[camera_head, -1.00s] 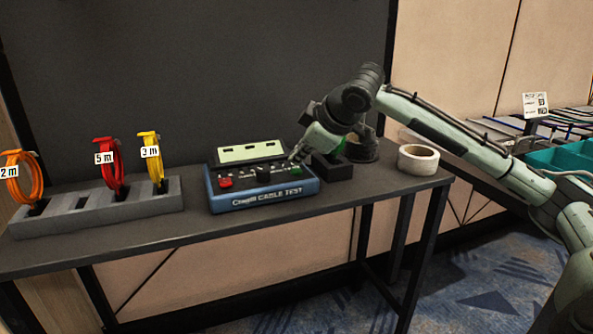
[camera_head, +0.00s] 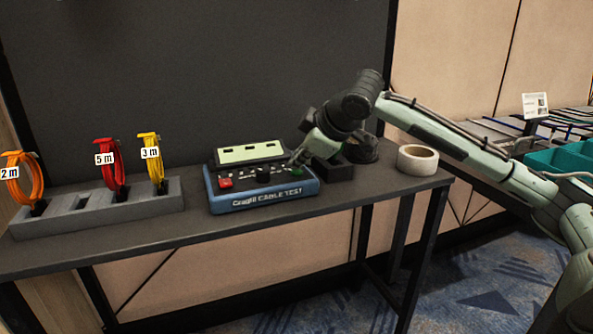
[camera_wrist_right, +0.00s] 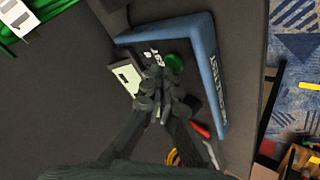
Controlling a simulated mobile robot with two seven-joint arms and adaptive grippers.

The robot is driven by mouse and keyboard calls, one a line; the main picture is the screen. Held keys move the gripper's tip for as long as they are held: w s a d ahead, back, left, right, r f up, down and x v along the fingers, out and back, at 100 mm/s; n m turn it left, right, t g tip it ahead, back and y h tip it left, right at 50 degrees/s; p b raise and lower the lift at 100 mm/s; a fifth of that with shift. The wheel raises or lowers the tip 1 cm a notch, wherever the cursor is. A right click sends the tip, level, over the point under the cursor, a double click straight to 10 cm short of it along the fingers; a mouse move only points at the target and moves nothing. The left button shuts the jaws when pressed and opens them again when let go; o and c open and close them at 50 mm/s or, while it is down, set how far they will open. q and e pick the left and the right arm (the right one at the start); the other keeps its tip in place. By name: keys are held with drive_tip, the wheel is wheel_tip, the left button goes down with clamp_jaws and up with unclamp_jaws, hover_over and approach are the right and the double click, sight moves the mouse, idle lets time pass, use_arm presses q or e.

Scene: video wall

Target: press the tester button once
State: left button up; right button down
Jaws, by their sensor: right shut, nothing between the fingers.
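The cable tester (camera_head: 265,199) is a blue box on the dark table, with a pale screen strip at its back. A red button (camera_head: 226,182) is on its left side and a green button (camera_head: 298,173) near its right end. My right gripper (camera_head: 293,164) is shut and empty, pointing down over the right part of the panel, close beside the green button. In the wrist view the shut fingers (camera_wrist_right: 165,102) hide part of the panel, and the green button (camera_wrist_right: 174,63) shows just past the fingertips. I cannot tell whether they touch anything. My left gripper is not in view.
A grey rack (camera_head: 95,209) at left holds orange, red and yellow cable coils. A white tape roll (camera_head: 417,159) stands near the table's right end. A dark holder (camera_head: 333,171) sits right of the tester, partly behind my arm. The table in front is clear.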

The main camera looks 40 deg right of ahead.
sight(299, 172)
drive_tip(key=shift+f, duration=0.45)
idle(0.7)
drive_tip(key=shift+r, duration=0.1)
drive_tip(key=shift+r+p, duration=0.75)
drive_tip(key=shift+p, duration=0.4)
wheel_tip(299, 172, up, 5)
drive_tip(key=p, duration=0.6)
idle(0.4)
